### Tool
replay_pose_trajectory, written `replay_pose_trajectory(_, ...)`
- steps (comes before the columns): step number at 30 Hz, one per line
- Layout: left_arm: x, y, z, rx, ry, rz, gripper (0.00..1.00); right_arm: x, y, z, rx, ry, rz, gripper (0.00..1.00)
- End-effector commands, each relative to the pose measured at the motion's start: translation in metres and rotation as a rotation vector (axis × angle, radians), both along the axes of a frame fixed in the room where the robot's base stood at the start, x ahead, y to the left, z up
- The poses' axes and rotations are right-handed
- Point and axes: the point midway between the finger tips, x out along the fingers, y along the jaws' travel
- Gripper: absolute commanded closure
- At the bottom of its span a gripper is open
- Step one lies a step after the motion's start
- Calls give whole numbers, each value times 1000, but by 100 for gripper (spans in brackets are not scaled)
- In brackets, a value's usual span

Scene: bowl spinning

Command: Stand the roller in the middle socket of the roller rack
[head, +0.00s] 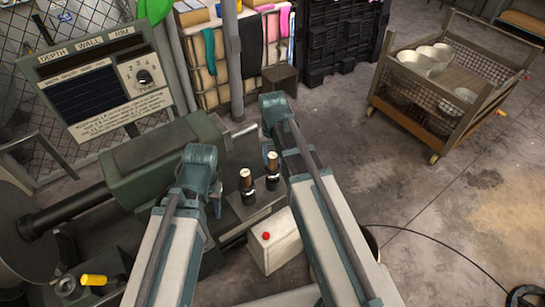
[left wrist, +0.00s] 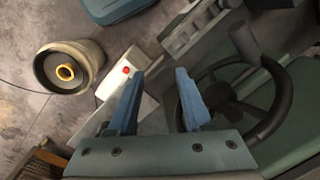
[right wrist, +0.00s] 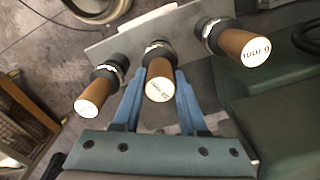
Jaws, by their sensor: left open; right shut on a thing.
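In the right wrist view my right gripper (right wrist: 161,80) is shut on the middle roller (right wrist: 159,76), which has a brown handle with a white labelled end and a dark collar. Its collar end meets the grey plate of the roller rack (right wrist: 120,42), between two other rollers, one on the left (right wrist: 95,92) and one on the right (right wrist: 232,43). I cannot tell how deep it sits in its socket. The head view shows two upright rollers (head: 246,187) on the rack (head: 240,208); my right arm may hide the third. My left gripper (left wrist: 160,75) is open and empty.
A handwheel (left wrist: 235,98) is close to my left gripper. The green machine (head: 150,155) is at the left. A cart with bowls (head: 440,80) stands at the back right, with clear floor before it.

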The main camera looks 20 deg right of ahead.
Motion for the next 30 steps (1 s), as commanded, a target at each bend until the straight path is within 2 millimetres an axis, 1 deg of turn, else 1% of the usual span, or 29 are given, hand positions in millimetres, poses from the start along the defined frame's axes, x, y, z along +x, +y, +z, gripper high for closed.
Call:
replay_pose_trajectory(15,0,0,-8,0,0,0,50,0,0,-8,0,0,0,100)
replay_pose_trajectory(24,0,0,-8,0,0,0,50,0,0,-8,0,0,0,100)
replay_pose_trajectory(25,0,0,-8,0,0,0,50,0,0,-8,0,0,0,53)
replay_pose_trajectory(30,0,0,-8,0,0,0,50,0,0,-8,0,0,0,23)
